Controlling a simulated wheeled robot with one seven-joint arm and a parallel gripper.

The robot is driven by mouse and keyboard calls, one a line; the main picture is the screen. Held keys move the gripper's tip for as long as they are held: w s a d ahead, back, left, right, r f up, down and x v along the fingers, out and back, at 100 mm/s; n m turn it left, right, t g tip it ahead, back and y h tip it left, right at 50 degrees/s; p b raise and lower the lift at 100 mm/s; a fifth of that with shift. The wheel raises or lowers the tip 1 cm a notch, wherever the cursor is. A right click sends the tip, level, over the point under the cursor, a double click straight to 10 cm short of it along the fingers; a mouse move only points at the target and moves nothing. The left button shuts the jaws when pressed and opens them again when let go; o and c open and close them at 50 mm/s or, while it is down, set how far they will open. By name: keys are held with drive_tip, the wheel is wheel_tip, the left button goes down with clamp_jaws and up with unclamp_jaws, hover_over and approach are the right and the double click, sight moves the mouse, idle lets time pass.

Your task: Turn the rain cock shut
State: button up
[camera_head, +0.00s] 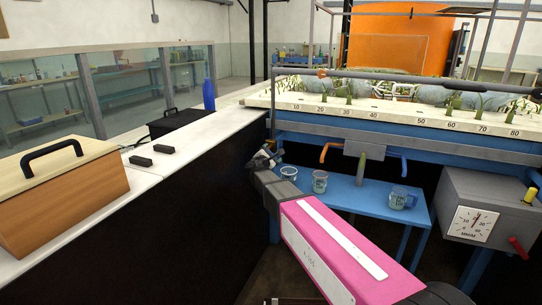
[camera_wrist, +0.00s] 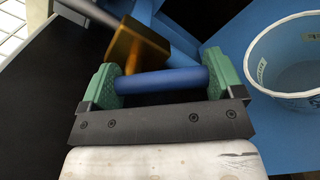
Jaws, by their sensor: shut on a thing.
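The cock shows in the wrist view as a brass body (camera_wrist: 138,48) with a blue bar handle (camera_wrist: 160,80) lying roughly crosswise in the picture. My gripper (camera_wrist: 162,82) has its green pads at the two ends of the blue handle and is shut on it. A grey rod runs to the brass body from the upper left. In the head view my gripper (camera_head: 265,158) is at the left end of the flume, by the blue frame. The cock cannot be made out clearly there.
One cup (camera_wrist: 285,62) is close right of my gripper. A white counter (camera_head: 180,150) lies left. A grey dial box (camera_head: 490,205) stands right.

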drive_tip(key=shift+m, duration=0.3)
drive_tip(key=m, duration=0.3)
drive_tip(key=a+f+m, duration=0.1)
drive_tip(key=shift+w, duration=0.15)
drive_tip(key=shift+w+a+f+m, duration=0.1)
drive_tip(key=shift+a+m, duration=0.15)
drive_tip(key=shift+m, duration=0.95)
drive_tip(key=shift+w+a+m, duration=0.1)
drive_tip(key=shift+a+m, duration=0.1)
drive_tip(key=shift+m, duration=1)
drive_tip(key=o, duration=1.1)
drive_tip(key=shift+c, duration=0.2)
drive_tip(key=v, duration=1)
drive_tip(key=shift+s, duration=0.4)
